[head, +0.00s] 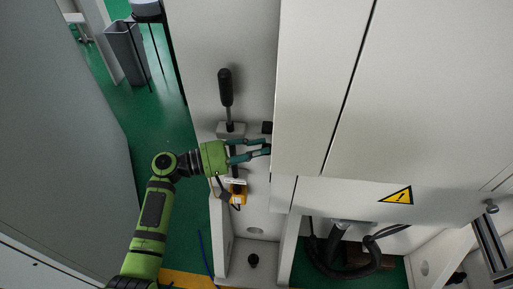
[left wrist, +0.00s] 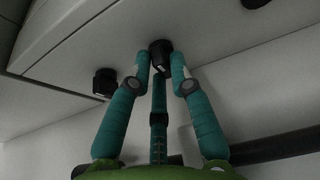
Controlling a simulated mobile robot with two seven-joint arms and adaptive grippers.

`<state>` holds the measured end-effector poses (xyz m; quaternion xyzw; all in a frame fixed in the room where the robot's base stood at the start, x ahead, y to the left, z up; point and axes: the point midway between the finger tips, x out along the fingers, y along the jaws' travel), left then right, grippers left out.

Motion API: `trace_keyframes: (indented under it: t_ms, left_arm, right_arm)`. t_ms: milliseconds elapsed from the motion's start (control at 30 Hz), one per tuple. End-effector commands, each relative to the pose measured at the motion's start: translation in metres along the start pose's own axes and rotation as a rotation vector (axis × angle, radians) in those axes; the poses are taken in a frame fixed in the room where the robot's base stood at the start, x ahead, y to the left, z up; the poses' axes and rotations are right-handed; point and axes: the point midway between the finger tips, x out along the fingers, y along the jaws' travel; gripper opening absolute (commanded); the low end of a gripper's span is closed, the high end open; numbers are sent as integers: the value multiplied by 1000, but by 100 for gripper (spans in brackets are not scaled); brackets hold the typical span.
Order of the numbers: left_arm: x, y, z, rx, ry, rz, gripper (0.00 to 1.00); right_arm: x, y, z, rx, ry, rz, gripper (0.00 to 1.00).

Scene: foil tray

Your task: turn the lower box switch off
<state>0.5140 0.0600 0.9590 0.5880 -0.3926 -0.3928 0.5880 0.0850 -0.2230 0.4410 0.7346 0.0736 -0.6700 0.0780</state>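My left gripper (head: 267,148) reaches in from the left at the grey-white cabinet face, with teal fingers pointing right. In the head view a small black switch knob (head: 267,127) shows just above its fingertips. In the left wrist view a black knob (left wrist: 161,50) lies at the tips of my left gripper (left wrist: 161,64), one finger on each side and the third below it. I cannot tell whether the fingers press on it. A second black knob (left wrist: 104,83) is left of the fingers. In the head view the fingers may hide a knob. My right gripper is out of view.
A black-handled lever (head: 225,88) stands above my gripper. A yellow box (head: 238,193) is below it. A large white cabinet panel (head: 310,90) juts out close to the fingertips on the right. Green floor (head: 165,125) is open to the left, with a grey bin (head: 127,52) farther back.

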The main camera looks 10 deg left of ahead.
Motion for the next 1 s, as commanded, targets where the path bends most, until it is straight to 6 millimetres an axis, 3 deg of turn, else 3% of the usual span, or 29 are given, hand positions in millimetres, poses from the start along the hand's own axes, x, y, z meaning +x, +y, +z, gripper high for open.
trace_keyframes:
  t_ms: [367, 1000]
  left_arm:
    - [0, 3, 0, -50, 0, -24, 0]
    - [1, 8, -3, -452, 0, -189, 0]
  right_arm:
    - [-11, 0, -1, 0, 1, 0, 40]
    - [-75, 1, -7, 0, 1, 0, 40]
